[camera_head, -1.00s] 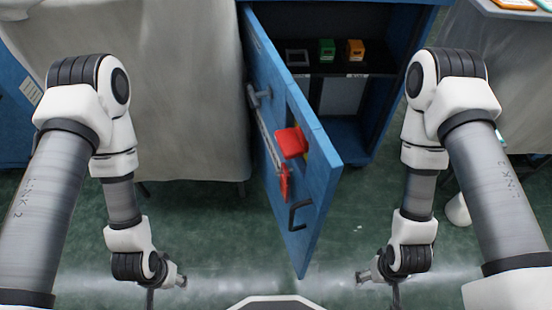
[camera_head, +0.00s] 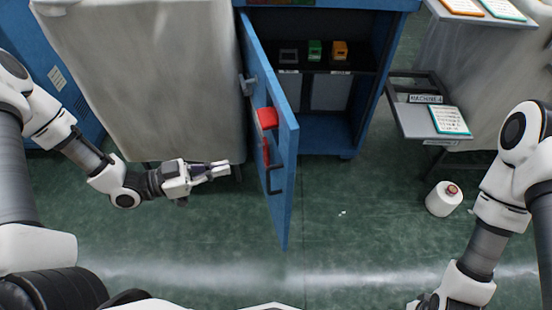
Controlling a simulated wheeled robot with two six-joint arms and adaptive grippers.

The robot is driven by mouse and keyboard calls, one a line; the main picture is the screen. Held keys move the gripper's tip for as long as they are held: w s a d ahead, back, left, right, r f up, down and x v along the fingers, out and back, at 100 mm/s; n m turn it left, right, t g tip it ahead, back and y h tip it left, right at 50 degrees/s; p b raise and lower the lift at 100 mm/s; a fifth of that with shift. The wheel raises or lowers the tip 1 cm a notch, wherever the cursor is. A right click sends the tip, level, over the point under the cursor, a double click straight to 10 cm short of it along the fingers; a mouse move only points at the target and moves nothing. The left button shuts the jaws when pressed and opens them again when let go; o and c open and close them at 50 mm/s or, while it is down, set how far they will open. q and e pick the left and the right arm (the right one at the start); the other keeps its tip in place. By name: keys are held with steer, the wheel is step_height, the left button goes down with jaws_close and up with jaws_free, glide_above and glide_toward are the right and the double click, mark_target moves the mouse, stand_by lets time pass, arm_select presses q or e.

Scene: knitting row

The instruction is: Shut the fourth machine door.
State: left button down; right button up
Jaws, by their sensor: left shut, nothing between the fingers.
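The blue machine door (camera_head: 284,150) stands wide open in the head view, hinged at the left side of the blue cabinet (camera_head: 328,135) and swung out towards me. A red part (camera_head: 267,118) and a dark handle are on its left face. My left gripper (camera_head: 222,169) is shut and empty, to the left of the door and apart from it, pointing right towards it. My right gripper (camera_head: 418,304) is at the bottom edge, right of the door; its fingers are mostly cut off.
A sign reading MACHINE-4 (camera_head: 425,98) is on a side stand right of the cabinet. A white cone or bobbin (camera_head: 444,199) stands on the floor at right. Inside the cabinet are a grey, a green (camera_head: 314,51) and an orange block (camera_head: 339,51). A grey covered bulk (camera_head: 150,80) stands at left.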

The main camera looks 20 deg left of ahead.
mark_target(282, 156)
arm_select(q)
steer(key=b+x, duration=0.2)
steer(key=x, duration=0.9)
steer(key=shift+d+b, duration=0.35)
steer(key=shift+b, duration=0.05)
steer(key=shift+w+d, duration=0.2)
